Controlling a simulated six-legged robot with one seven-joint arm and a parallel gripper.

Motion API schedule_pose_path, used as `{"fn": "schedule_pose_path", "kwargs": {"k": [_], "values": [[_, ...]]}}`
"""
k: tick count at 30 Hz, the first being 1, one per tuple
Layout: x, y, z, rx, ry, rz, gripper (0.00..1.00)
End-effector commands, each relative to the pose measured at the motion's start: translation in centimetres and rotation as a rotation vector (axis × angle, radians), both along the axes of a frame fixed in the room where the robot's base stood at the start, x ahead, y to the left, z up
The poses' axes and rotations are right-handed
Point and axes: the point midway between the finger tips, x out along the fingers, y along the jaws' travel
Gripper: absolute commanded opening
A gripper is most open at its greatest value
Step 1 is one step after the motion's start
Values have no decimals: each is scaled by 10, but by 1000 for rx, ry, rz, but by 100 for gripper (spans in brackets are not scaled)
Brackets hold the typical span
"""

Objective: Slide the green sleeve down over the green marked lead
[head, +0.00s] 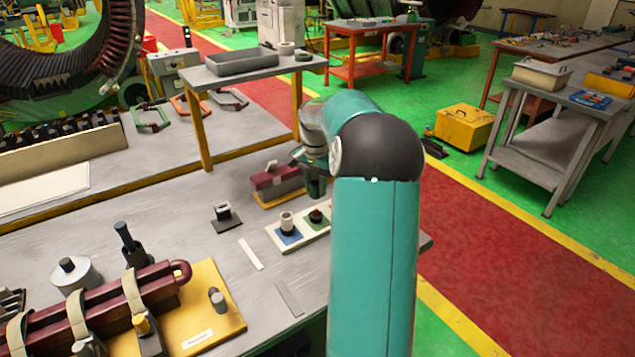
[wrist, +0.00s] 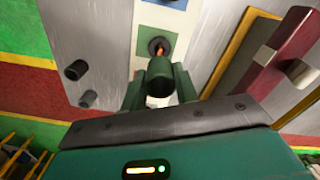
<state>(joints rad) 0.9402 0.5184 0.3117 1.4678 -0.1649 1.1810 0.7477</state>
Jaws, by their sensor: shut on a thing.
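My gripper (head: 316,187) hangs low over the pale board (head: 275,232), above its green square (head: 325,211). In the wrist view my gripper (wrist: 159,92) is shut on the green sleeve (wrist: 158,68), a short hollow tube held between the two green fingers. A copper-coloured lead (wrist: 159,49) rises from a dark collar on the green square (wrist: 145,40), just beyond the sleeve's far end. The lead and sleeve look nearly in line. I cannot tell whether the lead's tip is inside the sleeve. In the head view the fingers hide the sleeve.
A pale cylinder on a dark base (head: 287,224) stands on the neighbouring blue square (head: 288,236). A maroon block (head: 277,180) stands behind the gripper. A small dark stand (head: 224,215) is to the left. The raised grey shelf (head: 255,70) is farther back.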

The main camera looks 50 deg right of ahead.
Motion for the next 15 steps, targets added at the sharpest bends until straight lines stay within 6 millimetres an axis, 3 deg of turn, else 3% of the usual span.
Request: {"fn": "schedule_pose_path", "kwargs": {"k": [15], "values": [[0, 0, -33, 1, 0, 1, 8]]}}
